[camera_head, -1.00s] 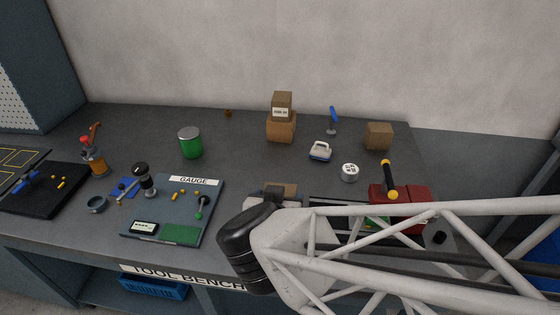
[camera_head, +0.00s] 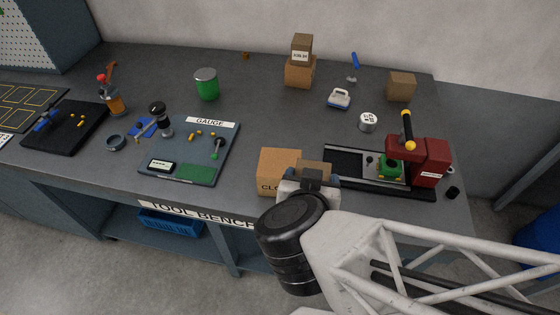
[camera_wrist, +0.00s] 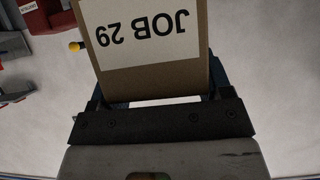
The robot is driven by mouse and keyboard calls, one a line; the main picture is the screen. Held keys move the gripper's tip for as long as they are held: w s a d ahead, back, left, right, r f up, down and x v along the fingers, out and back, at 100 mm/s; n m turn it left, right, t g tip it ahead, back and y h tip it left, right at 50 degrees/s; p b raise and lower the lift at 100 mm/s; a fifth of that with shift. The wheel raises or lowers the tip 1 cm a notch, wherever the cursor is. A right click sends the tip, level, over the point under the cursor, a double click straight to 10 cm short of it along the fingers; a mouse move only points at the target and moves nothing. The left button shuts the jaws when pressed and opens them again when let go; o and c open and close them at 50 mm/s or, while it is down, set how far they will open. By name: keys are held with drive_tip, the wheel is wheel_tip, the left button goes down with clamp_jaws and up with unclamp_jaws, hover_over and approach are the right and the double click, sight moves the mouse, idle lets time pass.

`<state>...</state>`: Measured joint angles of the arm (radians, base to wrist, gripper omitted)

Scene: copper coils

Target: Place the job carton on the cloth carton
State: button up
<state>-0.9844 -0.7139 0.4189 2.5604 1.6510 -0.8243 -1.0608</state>
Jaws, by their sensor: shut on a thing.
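The job carton (camera_wrist: 150,65) is brown with a white label reading "JOB 29", upside down in the wrist view. My gripper (camera_wrist: 160,100) is shut on it, with dark fingers on both sides. In the head view, the top of the held carton (camera_head: 313,168) shows between the fingers of my gripper (camera_head: 310,180). The cloth carton (camera_head: 277,165) is a larger brown box near the bench's front edge, its lettering partly hidden by my arm. The held carton overlaps its right part in the picture. I cannot tell whether they touch.
A red machine (camera_head: 425,160) on a dark rail base (camera_head: 345,165) stands close to the right. Another labelled carton (camera_head: 301,48) sits on a brown box (camera_head: 300,72) at the back. A gauge tray (camera_head: 225,150) lies to the left. The bench behind the cloth carton is clear.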

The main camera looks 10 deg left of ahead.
drive_tip(key=shift+w, duration=0.1)
drive_tip(key=w+a+f, duration=0.1)
drive_tip(key=w+a, duration=0.7)
drive_tip(key=w, duration=0.5)
drive_tip(key=shift+w+a+f, duration=0.15)
drive_tip(key=shift+a+f, duration=0.1)
drive_tip(key=shift+a, duration=0.1)
drive_tip(key=shift+f, duration=0.1)
idle(0.4)
drive_tip(key=shift+f, duration=1.65)
drive_tip(key=shift+f, duration=0.15)
drive_tip(key=o, duration=1)
drive_tip(key=shift+o, duration=0.2)
drive_tip(key=shift+r, duration=0.2)
drive_tip(key=v, duration=1.2)
